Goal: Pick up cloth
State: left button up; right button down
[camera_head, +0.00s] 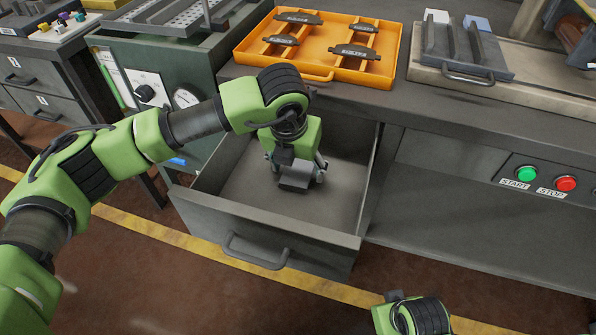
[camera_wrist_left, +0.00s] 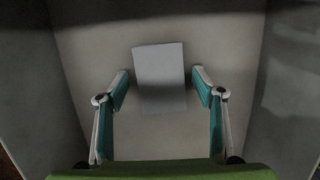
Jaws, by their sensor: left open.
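The cloth (camera_wrist_left: 160,75) shows in the left wrist view as a flat grey rectangle on the floor of the open drawer (camera_head: 235,190). In the head view it is a small grey piece (camera_head: 297,184) just below my left gripper. My left gripper (camera_head: 297,178) reaches down into the drawer. In the left wrist view its two teal-padded fingers (camera_wrist_left: 160,90) are open, one on each side of the cloth, with a gap to each edge. Whether the fingertips touch the drawer floor cannot be told. Only a part of my right arm shows at the bottom of the head view; its gripper is out of view.
Drawer walls surround my left gripper. Above on the bench are an orange tray (camera_head: 240,55) with several brake shoes and a grey tray (camera_head: 455,62) with a handle. A green START button (camera_head: 526,174) and a red STOP button (camera_head: 566,184) are on the right panel.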

aim_at(299, 166)
jog(key=shift+r, duration=0.2)
dwell(0.3)
pick_arm(q)
jog(key=c, duration=1.1)
jog(key=shift+c, duration=0.2)
pick_arm(e)
jog(key=shift+s+f, duration=0.1)
jog(key=shift+f, duration=0.1)
